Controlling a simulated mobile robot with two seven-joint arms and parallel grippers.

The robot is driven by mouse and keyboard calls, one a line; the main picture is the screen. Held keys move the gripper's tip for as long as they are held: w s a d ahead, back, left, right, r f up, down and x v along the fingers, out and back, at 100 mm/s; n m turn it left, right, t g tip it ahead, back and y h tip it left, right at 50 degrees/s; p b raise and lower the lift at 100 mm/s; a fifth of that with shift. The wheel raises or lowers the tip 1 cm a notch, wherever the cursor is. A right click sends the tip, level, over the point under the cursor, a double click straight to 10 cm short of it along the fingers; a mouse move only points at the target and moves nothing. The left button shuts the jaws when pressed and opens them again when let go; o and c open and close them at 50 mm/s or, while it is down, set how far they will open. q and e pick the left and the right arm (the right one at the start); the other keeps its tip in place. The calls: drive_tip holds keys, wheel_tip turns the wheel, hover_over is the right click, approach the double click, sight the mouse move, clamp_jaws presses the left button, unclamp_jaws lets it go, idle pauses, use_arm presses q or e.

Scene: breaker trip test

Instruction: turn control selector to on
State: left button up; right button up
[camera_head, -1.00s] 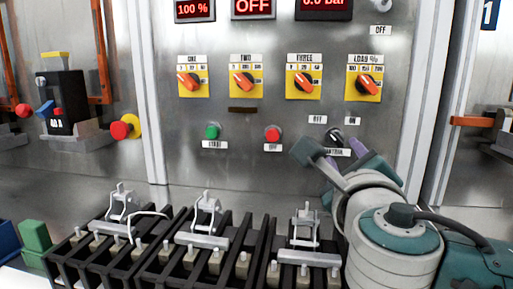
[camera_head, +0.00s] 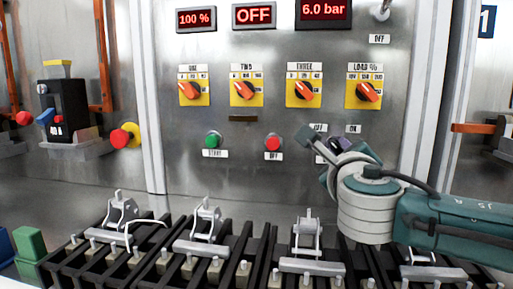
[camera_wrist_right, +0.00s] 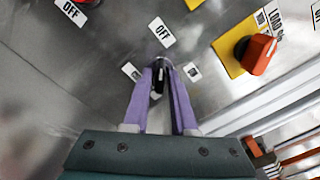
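The control selector (camera_wrist_right: 158,82) is a small dark knob with a pale pointer mark, set in the steel panel. In the right wrist view it lies between the two purple fingertips of my right gripper (camera_wrist_right: 162,76). Whether the fingers press on it is not clear. In the head view my right gripper (camera_head: 342,152) is at the lower right of the panel and largely hides the selector. The small "ON" label (camera_head: 354,129) shows above and to the right of the gripper. My left gripper is out of view.
Above are four orange rotary knobs on yellow plates, such as the load knob (camera_head: 368,92). A green start button (camera_head: 212,139) and red button (camera_head: 272,142) sit to the left. Black racks with upright metal levers (camera_head: 306,238) stand below. An emergency button (camera_head: 122,137) is further left.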

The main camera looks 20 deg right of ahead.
clamp_jaws()
drive_tip(key=shift+m, duration=0.4)
drive_tip(key=m, duration=0.2)
drive_tip(key=shift+m+p, duration=0.35)
drive_tip(key=shift+m, duration=0.05)
drive_tip(key=m, duration=0.3)
drive_tip(key=shift+a+m, duration=0.1)
drive_tip(key=shift+m, duration=0.2)
drive_tip(key=m, duration=0.4)
drive_tip(key=shift+f+m+b, duration=0.1)
drive_tip(key=shift+m+b, duration=0.2)
drive_tip(key=shift+b, duration=0.1)
drive_tip(key=m+b, duration=0.1)
drive_tip(key=m, duration=0.3)
drive_tip(key=shift+m, duration=0.3)
